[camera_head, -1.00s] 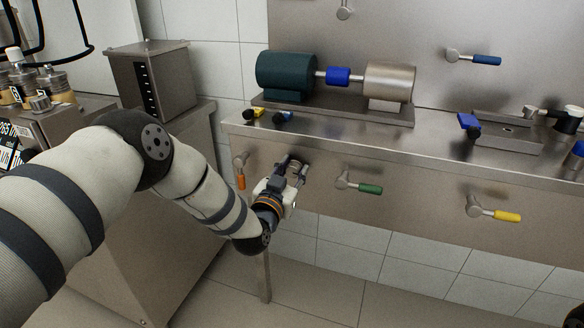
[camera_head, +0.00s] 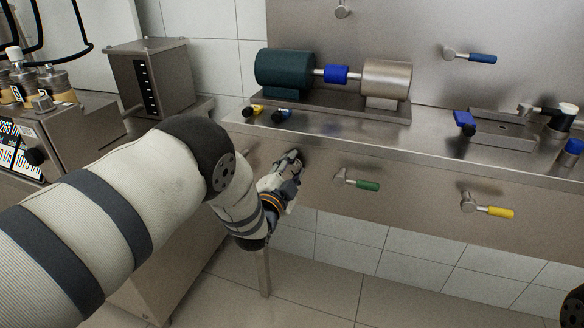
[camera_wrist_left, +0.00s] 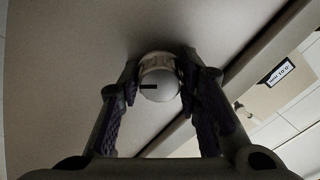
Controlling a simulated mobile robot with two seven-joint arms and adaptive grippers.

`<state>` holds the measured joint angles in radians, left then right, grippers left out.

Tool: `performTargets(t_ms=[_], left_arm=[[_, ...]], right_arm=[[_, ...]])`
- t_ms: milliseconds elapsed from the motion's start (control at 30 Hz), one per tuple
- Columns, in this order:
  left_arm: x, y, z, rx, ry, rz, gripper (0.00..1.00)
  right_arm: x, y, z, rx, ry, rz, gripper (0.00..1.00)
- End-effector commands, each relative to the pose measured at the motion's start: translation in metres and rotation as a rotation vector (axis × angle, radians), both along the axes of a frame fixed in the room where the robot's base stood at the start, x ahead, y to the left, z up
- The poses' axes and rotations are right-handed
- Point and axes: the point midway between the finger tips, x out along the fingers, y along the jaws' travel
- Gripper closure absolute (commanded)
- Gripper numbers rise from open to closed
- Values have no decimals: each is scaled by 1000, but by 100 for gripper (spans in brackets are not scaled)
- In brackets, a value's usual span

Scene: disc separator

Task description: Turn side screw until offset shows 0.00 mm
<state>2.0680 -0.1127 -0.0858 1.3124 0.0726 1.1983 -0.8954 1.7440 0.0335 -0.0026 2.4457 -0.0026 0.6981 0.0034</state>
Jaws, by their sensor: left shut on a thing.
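The side screw shows in the left wrist view as a round silver knob (camera_wrist_left: 158,84) with a short dark slot on its face. It sticks out from a plain metal panel. My left gripper (camera_wrist_left: 158,92) is shut on it, with one dark ribbed finger on each side. In the head view my left gripper (camera_head: 291,160) is at the bench's front panel, left of the green-handled lever, and mostly hides the screw. An offset reading is not legible in either view. My right gripper is not in view.
A green-handled lever (camera_head: 359,183) and a yellow-handled lever (camera_head: 487,207) stick out of the front panel to the right. A dark green motor (camera_head: 285,69) stands on the bench (camera_head: 350,138). A white label (camera_wrist_left: 282,74) shows in the left wrist view.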

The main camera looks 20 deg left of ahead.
Motion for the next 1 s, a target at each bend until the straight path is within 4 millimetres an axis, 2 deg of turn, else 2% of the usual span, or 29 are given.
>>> performTargets(t_ms=[300,867,900,967,1000], left_arm=[[0,0,0,111,-4,1,96],[0,1,0,134,-4,3,96],[0,1,0,134,-4,3,60],[0,1,0,133,-4,3,48],[0,1,0,133,-4,2,48]], right_arm=[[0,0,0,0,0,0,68],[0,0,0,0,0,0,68],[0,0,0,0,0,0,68],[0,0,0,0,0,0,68],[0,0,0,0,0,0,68]])
